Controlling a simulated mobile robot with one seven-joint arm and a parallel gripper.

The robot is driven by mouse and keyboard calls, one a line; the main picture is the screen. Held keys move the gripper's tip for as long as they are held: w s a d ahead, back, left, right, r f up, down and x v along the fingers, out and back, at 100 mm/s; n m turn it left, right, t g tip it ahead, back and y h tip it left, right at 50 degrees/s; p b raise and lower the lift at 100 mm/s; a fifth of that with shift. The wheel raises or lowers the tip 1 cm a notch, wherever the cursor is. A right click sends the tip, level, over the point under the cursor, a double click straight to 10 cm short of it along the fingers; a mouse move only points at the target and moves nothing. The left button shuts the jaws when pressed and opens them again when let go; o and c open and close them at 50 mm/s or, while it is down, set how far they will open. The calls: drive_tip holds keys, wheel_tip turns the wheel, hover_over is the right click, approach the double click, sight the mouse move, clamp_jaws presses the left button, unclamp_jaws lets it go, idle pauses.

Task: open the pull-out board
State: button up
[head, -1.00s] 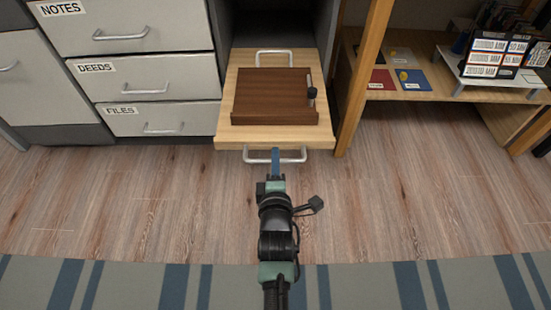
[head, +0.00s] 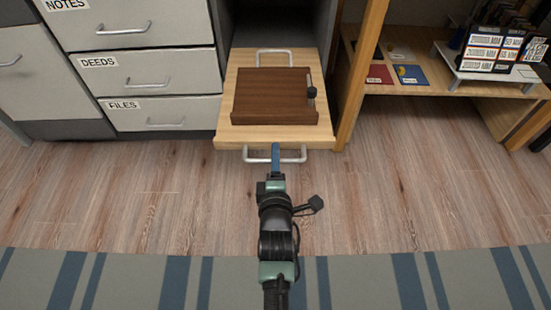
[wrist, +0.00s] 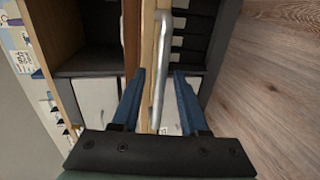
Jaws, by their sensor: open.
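The pull-out board (head: 228,133) is a pale wooden slab that sticks out from the dark cabinet bay. Its front edge carries a silver bar handle (head: 294,156), which also shows in the wrist view (wrist: 159,75). My gripper (head: 275,150) is at the handle, pointing toward the board. In the wrist view its two blue fingers (wrist: 160,82) are apart, one on either side of the handle bar. I cannot tell whether either finger touches the bar. A dark brown wooden slab (head: 270,95) with a black knob near its right edge lies on the board.
A second silver handle (head: 287,52) shows behind the brown slab. Grey drawers (head: 160,75) labelled NOTES, DEEDS and FILES stand at the left. A wooden shelf (head: 440,97) with booklets and boxes stands at the right. Wooden floor and a striped rug (head: 400,280) lie clear in front.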

drive_tip(key=shift+s, duration=0.1)
drive_tip(key=p+v, duration=0.6)
drive_tip(key=v, duration=0.6)
drive_tip(key=shift+s, duration=0.4)
